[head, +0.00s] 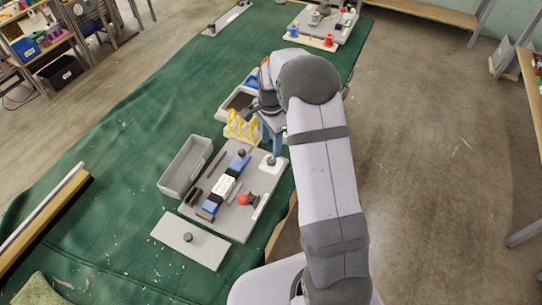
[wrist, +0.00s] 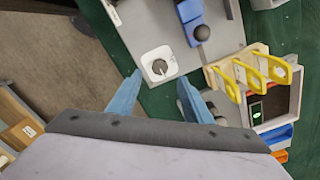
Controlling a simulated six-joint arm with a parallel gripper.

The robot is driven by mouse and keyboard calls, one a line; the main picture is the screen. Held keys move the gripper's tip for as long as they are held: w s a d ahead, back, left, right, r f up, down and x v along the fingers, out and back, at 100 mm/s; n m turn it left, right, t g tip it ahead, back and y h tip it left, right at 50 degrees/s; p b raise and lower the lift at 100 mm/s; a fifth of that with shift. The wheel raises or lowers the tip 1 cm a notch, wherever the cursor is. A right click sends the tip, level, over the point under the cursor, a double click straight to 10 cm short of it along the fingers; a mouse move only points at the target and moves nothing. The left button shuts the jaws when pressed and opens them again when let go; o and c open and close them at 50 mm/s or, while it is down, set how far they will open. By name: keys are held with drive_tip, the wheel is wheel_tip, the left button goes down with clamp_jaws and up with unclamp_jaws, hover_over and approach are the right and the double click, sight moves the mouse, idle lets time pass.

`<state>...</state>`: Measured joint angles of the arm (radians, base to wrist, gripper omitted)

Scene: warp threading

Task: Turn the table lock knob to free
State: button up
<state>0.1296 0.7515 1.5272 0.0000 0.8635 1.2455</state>
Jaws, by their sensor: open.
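A dark grey knob (wrist: 159,67) sits on a white square plate (wrist: 150,55) at a corner of the grey board (head: 233,218). I take it to be the table lock knob; its markings are too small to read. In the head view the knob (head: 271,160) is at the board's upper right. My gripper (wrist: 159,80) is open, its two blue fingers apart, one on each side of the knob's plate in the wrist view. In the head view my gripper (head: 271,150) hangs over that corner, partly hidden by my wrist.
The board also carries a blue slide (head: 239,164) with a black knob and a red ball (head: 243,199). A rack of yellow hooks (wrist: 250,75) stands close by. A grey tray (head: 170,182) and a white plate with a knob (head: 177,250) lie on the green cloth.

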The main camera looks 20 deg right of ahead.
sight(271, 160)
drive_tip(key=shift+f, duration=0.1)
drive_tip(key=shift+f+p, duration=1.4)
drive_tip(key=shift+f, duration=2.2)
drive_tip(key=c, duration=1.1)
